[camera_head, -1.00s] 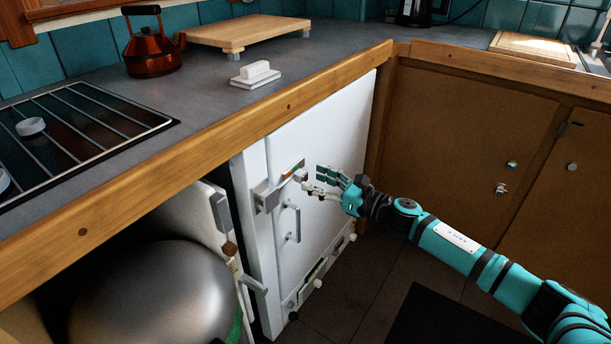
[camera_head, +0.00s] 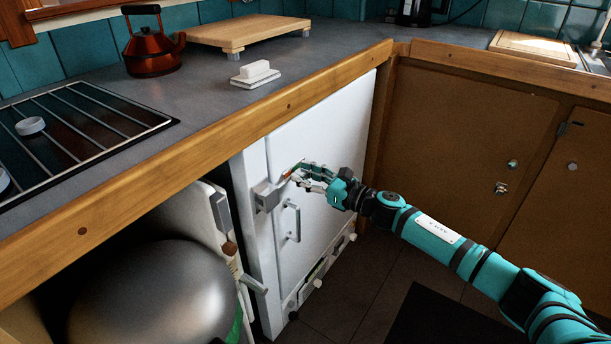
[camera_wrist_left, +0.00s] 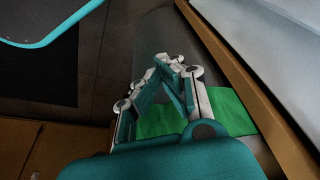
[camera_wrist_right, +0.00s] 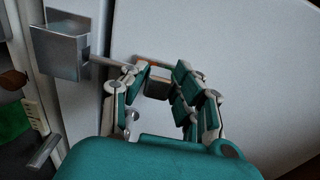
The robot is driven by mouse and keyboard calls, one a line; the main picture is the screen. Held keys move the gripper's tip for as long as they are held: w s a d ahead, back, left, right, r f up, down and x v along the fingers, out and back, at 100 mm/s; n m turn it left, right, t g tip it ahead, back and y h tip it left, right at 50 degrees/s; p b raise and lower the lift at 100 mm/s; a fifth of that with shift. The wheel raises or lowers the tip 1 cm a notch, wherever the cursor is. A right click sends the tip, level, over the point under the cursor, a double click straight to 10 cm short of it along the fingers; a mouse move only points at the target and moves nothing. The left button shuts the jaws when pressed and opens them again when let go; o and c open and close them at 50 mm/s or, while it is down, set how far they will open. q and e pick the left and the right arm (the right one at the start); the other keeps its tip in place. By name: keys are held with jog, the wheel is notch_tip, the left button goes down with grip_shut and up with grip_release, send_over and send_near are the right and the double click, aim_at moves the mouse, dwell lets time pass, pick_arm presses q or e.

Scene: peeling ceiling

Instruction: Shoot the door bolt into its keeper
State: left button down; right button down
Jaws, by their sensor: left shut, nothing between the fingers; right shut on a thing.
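The white door (camera_head: 335,135) under the counter carries the bolt (camera_head: 287,173), with a small reddish part showing. The keeper (camera_head: 265,197) is a grey metal box to its left. In the right wrist view, the bolt's rod (camera_wrist_right: 108,63) reaches left to the edge of the keeper (camera_wrist_right: 62,50); I cannot tell whether its tip is inside. My right gripper (camera_head: 302,174) is shut on the bolt, its fingers (camera_wrist_right: 160,80) partly hiding it. My left gripper (camera_wrist_left: 172,75) is shut and empty in the left wrist view, and is outside the head view.
A door handle (camera_head: 292,222) sits just below the bolt. A rounded metal vessel (camera_head: 160,295) stands at lower left. The counter's wooden edge (camera_head: 210,160) overhangs the door. The floor (camera_head: 365,290) before the door is open, with a dark mat (camera_head: 440,318).

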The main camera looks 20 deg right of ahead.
jog(key=shift+s+a+p, duration=0.3)
jog(key=shift+s+a, duration=0.4)
jog(key=shift+a, duration=0.15)
jog(key=shift+f, duration=0.1)
jog(key=c, duration=1)
grip_release()
jog(key=shift+a, duration=0.1)
jog(key=shift+c, duration=0.2)
jog(key=shift+s+d, duration=0.35)
jog(key=shift+d, duration=0.05)
jog(key=v, duration=1.1)
